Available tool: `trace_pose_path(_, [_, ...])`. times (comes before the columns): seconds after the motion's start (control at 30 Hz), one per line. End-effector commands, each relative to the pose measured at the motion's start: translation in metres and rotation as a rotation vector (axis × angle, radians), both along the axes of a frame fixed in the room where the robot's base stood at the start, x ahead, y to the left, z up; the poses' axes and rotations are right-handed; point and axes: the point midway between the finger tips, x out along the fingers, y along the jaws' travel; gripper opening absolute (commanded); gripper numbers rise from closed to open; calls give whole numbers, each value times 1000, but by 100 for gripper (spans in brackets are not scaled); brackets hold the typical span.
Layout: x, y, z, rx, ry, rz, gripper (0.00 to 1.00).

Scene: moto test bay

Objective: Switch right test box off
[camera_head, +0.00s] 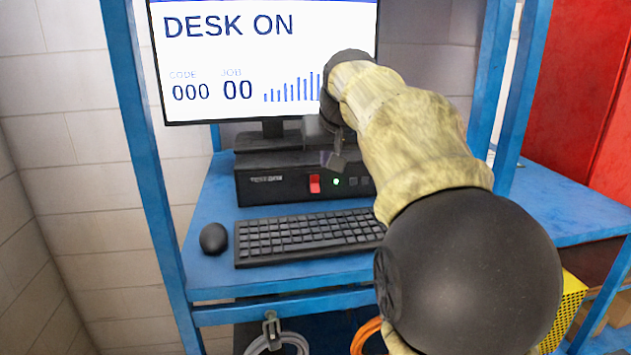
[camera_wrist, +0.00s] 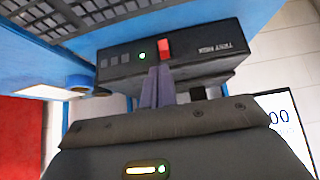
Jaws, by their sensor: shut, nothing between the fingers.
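A black test box (camera_head: 285,185) with a red rocker switch (camera_head: 314,184) and a lit green lamp (camera_head: 336,182) stands on the blue desk, below the monitor. I see only this one box, and its small label is hard to read. In the wrist view the box (camera_wrist: 190,52) appears upside down, with its red switch (camera_wrist: 165,47) and lit green lamp. My gripper (camera_head: 338,162) is shut and empty in front of the box's upper right part. In the wrist view its fingertips (camera_wrist: 158,68) appear just below the switch; I cannot tell whether they touch.
The monitor (camera_head: 230,60) reads "DESK ON", code 000, job 00. A black keyboard (camera_head: 305,236) and mouse (camera_head: 213,238) lie on the blue desk (camera_head: 205,272) in front of the box. Blue rack posts (camera_head: 142,130) stand on both sides. Cables hang below the desk.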

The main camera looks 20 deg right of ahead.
Motion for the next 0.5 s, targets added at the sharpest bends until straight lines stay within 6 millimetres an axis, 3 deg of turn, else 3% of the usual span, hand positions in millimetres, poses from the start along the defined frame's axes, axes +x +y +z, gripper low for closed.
trace_pose_path(0.27, [14,-2,-17,1,3,1,0])
trace_pose_path(0.5, [39,-7,-49,1,5,2,0])
